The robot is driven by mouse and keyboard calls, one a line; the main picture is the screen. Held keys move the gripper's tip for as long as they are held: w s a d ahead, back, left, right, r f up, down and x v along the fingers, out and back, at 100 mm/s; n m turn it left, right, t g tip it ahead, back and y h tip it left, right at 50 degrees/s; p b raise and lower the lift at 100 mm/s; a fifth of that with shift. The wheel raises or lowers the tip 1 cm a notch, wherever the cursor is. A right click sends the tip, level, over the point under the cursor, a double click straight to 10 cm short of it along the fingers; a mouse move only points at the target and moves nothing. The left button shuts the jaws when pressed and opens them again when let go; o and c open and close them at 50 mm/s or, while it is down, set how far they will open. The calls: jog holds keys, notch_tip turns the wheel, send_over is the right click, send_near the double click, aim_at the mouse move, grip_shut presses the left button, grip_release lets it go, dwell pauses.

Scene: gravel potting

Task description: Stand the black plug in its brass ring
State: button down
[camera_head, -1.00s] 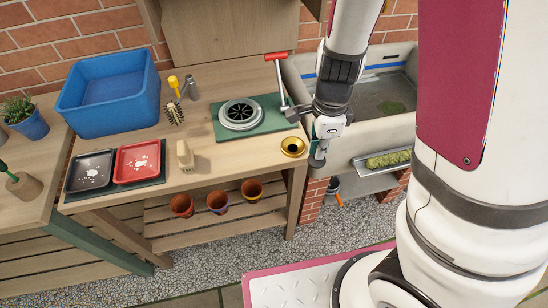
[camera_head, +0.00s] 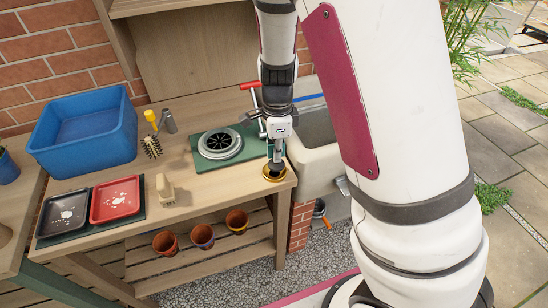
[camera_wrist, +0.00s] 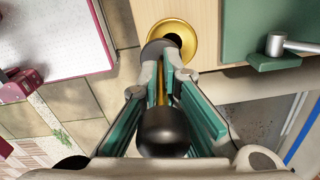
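The brass ring (camera_head: 275,173) lies at the front right corner of the wooden bench. In the wrist view the brass ring (camera_wrist: 186,33) shows its dark opening. My gripper (camera_head: 277,150) is above the ring, pointing down. In the wrist view my gripper (camera_wrist: 160,85) has its teal-padded fingers closed around the thin brass stem of the black plug (camera_wrist: 163,132). The plug's round black knob is nearest the camera. Its dark lower end overlaps the left part of the ring in that view. I cannot tell whether it touches the ring.
A round drain fitting (camera_head: 220,143) sits on a green mat left of my gripper. A red-handled tool (camera_head: 252,87) stands close behind my arm. The sink (camera_head: 315,150) is to the right. A wooden-handled brush (camera_head: 165,190) and a red tray (camera_head: 115,200) are further left.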

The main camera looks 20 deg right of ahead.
jog(key=shift+w+f, duration=0.1)
jog(key=shift+w, duration=0.7)
jog(key=shift+f+b, duration=0.3)
jog(key=shift+f, duration=1.45)
jog(key=shift+f, duration=0.1)
jog(key=c, duration=1.8)
grip_release()
